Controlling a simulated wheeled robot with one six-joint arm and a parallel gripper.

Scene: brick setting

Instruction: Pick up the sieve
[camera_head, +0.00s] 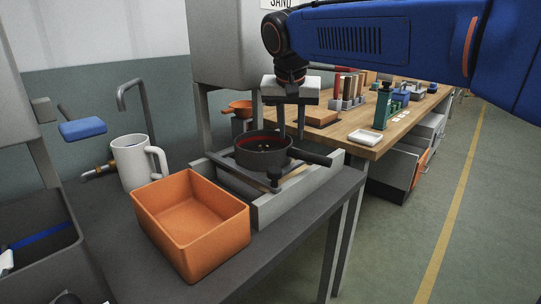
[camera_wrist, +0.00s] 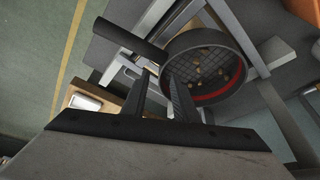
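The sieve (camera_head: 263,155) is a dark round pan with a mesh bottom, a red band inside and several small tan bits in it. It rests level on a grey frame (camera_head: 307,187), its black handle pointing right. In the wrist view the sieve (camera_wrist: 238,52) is at upper right, its handle running to the upper left. My gripper (camera_head: 291,134) points down above the sieve's right side, near the handle's root. In the wrist view my gripper (camera_wrist: 158,74) has its two fingers apart with nothing between them. Whether the fingertips touch the sieve cannot be told.
An orange bin (camera_head: 192,252) stands in front of the frame, with a white mug (camera_head: 132,165) behind it to the left. Grey posts rise behind the sieve. A wooden bench (camera_head: 349,133) with tools and a white dish (camera_head: 365,137) is at right. The floor at far right is clear.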

